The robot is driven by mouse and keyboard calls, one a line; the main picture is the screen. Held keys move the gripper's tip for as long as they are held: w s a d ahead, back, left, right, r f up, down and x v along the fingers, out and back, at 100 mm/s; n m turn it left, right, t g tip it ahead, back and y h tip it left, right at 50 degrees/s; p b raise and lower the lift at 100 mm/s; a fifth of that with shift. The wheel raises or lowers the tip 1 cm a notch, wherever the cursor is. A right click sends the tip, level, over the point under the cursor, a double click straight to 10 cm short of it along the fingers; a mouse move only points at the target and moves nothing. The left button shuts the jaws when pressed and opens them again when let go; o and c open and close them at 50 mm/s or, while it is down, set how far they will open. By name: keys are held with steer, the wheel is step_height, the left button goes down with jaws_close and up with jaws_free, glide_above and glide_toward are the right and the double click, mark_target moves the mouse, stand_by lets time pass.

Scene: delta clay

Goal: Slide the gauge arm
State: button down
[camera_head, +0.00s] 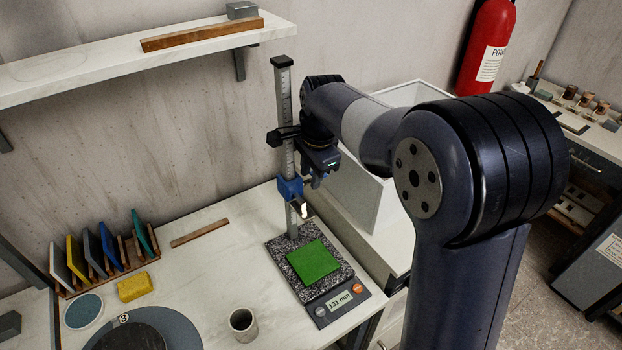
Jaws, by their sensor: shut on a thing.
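The height gauge has an upright scaled column (284,95) with a black cap, on a speckled stone base (280,262). Its blue gauge arm (290,188) sits on the column well above the base, with a light tip pointing down to the right. My gripper (312,180) is at the gauge arm and shut on it; my wrist partly hides the contact. A green square tile (313,262) lies flat on the base under the arm, with a clear gap between. The display (340,300) appears to read 131 mm.
A white bin (365,190) stands right behind the gauge. A shelf (100,62) with a wooden bar overhangs at upper left. A rack of coloured tiles (105,255), a yellow block (134,287) and a grey cup (243,324) are on the table. The table's middle is mostly clear.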

step_height(320, 180, up, 21)
steer(key=p, duration=0.6)
steer(key=c, duration=1.1)
jaws_free()
steer(key=shift+r, duration=0.1)
step_height(320, 180, up, 10)
steer(key=s+d, duration=0.1)
steer(key=shift+s+d+r, duration=0.15)
steer(key=shift+s+r, duration=0.05)
steer(key=shift+s, duration=0.2)
step_height(320, 180, down, 11)
steer(key=w+a, duration=0.1)
steer(key=shift+w, duration=0.35)
steer(key=shift+a+r, duration=0.1)
